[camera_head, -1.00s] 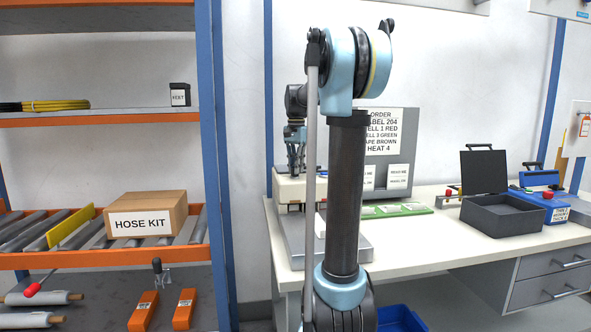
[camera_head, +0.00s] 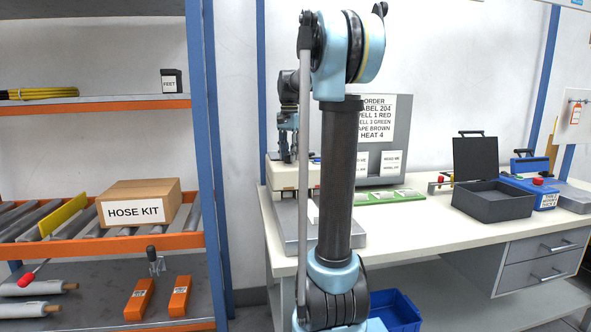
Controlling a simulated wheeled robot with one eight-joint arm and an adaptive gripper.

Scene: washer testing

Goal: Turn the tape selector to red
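My gripper (camera_head: 287,147) points down at the back left of the white workbench, above a cream-coloured machine (camera_head: 284,172). Its fingers are small here, and I cannot tell whether they are open or shut. My arm's dark upright link stands in front of much of the bench and hides part of the machine. I cannot make out a tape selector or any red marking on it. An order board (camera_head: 392,140) behind the bench carries a sheet with lines that read "APE BROWN" and "HEAT 4", its left edge hidden by my arm.
A dark open case (camera_head: 493,207) and a blue box (camera_head: 541,192) with a red button sit at the bench's right. A green tray (camera_head: 397,196) lies mid-bench. A shelf with an orange-edged roller rack (camera_head: 90,254) and a HOSE KIT box (camera_head: 139,205) stands left. A blue bin (camera_head: 399,312) is below.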

